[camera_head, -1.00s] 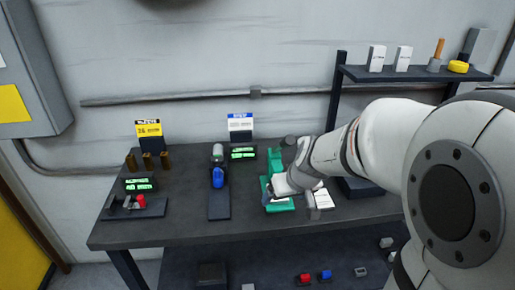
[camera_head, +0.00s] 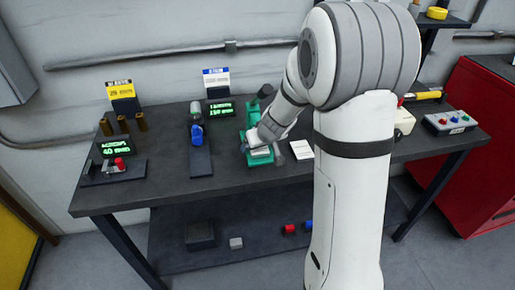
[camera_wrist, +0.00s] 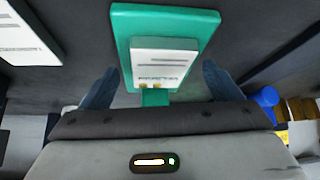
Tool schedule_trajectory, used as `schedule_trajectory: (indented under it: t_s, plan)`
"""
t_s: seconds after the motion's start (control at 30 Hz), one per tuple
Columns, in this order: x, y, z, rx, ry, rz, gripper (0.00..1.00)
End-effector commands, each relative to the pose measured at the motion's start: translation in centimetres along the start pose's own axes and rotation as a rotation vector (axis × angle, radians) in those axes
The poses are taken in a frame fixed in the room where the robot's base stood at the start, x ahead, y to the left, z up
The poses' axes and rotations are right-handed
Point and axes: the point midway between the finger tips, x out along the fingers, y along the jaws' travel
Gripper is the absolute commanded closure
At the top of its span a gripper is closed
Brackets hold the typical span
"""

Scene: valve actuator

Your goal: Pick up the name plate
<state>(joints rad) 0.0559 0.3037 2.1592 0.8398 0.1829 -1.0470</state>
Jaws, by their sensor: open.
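A small pale plate with dark print (camera_wrist: 164,67), which looks like the name plate, lies on a green fixture (camera_wrist: 123,30) in the wrist view. My gripper (camera_wrist: 160,83) is open, with one finger on each side of the plate's near end. There is a gap between each finger and the plate; I cannot tell the height. In the head view, my gripper (camera_head: 257,148) is over the front of the green fixture (camera_head: 255,122) and partly hides the plate. Nothing is held.
A white printed sheet (camera_head: 301,150) lies right of the fixture. A stand with a blue part (camera_head: 197,135) is to the left. Further left is a station with a red button (camera_head: 119,163). A red cabinet (camera_head: 480,150) stands beyond the table's right end.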

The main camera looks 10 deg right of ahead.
Motion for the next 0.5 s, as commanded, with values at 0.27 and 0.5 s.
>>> schedule_trajectory:
  t_s: [0.27, 0.5]
  plan:
    - [0.28, 0.03, -0.02, 0.0, 0.0, 0.0, 0.16]
    - [0.26, 0.06, -0.01, 0.001, 0.0, 0.0, 0.36]
